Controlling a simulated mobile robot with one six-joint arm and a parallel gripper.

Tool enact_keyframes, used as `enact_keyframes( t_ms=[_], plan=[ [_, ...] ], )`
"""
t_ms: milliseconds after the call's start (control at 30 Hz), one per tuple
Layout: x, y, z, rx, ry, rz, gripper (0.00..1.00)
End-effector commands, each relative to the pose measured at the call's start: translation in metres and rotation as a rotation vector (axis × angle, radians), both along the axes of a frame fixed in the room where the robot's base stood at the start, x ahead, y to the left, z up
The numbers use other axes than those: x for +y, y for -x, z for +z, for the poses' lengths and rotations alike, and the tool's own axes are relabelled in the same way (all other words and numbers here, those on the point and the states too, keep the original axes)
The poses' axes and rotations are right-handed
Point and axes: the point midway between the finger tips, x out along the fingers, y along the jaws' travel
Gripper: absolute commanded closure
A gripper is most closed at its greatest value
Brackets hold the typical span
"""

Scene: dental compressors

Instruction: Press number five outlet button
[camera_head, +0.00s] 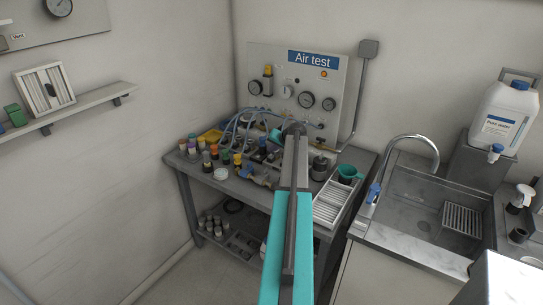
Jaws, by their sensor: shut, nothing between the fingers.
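The grey "Air test" panel (262,60) stands upright against the back wall behind the workbench (195,174). It carries several round gauges, a yellow-topped fitting (268,78), an orange light or button (324,74) and a row of small outlets along its lower part. Blue hoses (235,121) run from the lower left of the panel. No outlet numbers are legible, so I cannot tell which button is number five. My teal and grey arm reaches up to the panel's lower part. My gripper (293,128) is shut in front of it, with its fingertips mostly hidden; contact is unclear.
Bottles and coloured caps crowd the bench's left side. A white slotted tray (332,203) and a teal cup (347,174) are at its right. A sink (425,205) with a curved tap stands further right. A wall shelf (75,106) is at left.

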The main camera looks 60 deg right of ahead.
Motion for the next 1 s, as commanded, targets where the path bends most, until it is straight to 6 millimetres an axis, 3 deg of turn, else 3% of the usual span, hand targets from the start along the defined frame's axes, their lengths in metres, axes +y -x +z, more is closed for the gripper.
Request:
enact_keyframes(
  t_ms=[1000],
  plan=[
    [-0.0003, 0.0003, -0.0083, 0.0, 0.0, 0.0, 1.0]
  ],
)
